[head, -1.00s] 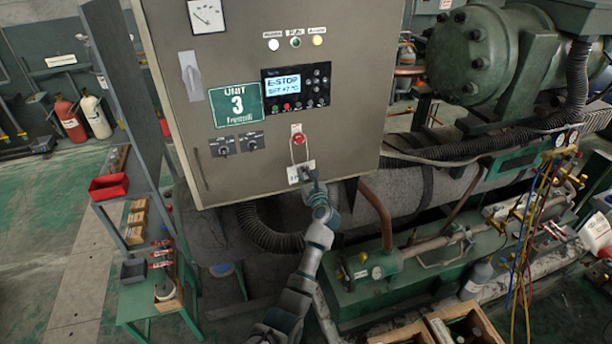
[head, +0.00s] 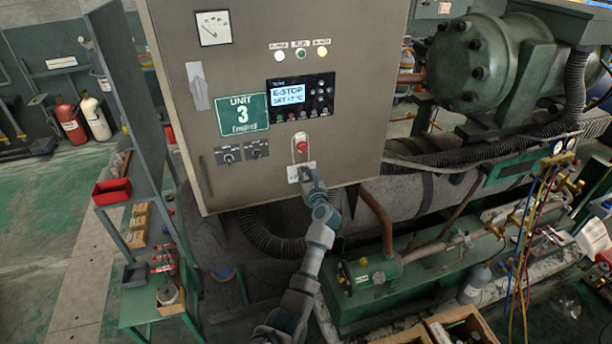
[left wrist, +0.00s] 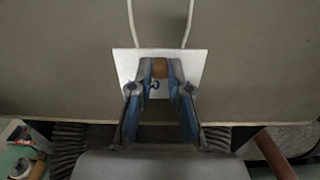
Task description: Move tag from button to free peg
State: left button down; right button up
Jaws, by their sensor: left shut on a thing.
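The white tag (head: 294,174) hangs by a pale loop below the red button (head: 302,147) on the grey control cabinet. The tag also shows in the left wrist view (left wrist: 197,66), with two strands of its loop (left wrist: 131,22) running up. My left gripper (head: 309,178) is at the tag. The loop's upper end is around or beside the button; I cannot tell which. I cannot make out a free peg. My right gripper is not in view.
The cabinet's display (head: 301,97) reads E-STOP, beside a green Unit 3 sign (head: 240,114). Two knobs (head: 243,152) sit left of the button. Pipes and a green machine (head: 375,275) stand below right. A shelf with a red bin (head: 112,192) is at left.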

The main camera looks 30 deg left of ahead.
pick_arm(q)
jog(key=shift+r, duration=0.1)
jog(key=shift+s+d+p, duration=0.4)
jog(key=shift+p, duration=0.1)
jog(key=p+v, duration=0.2)
jog(key=v, duration=0.5)
dwell(0.4)
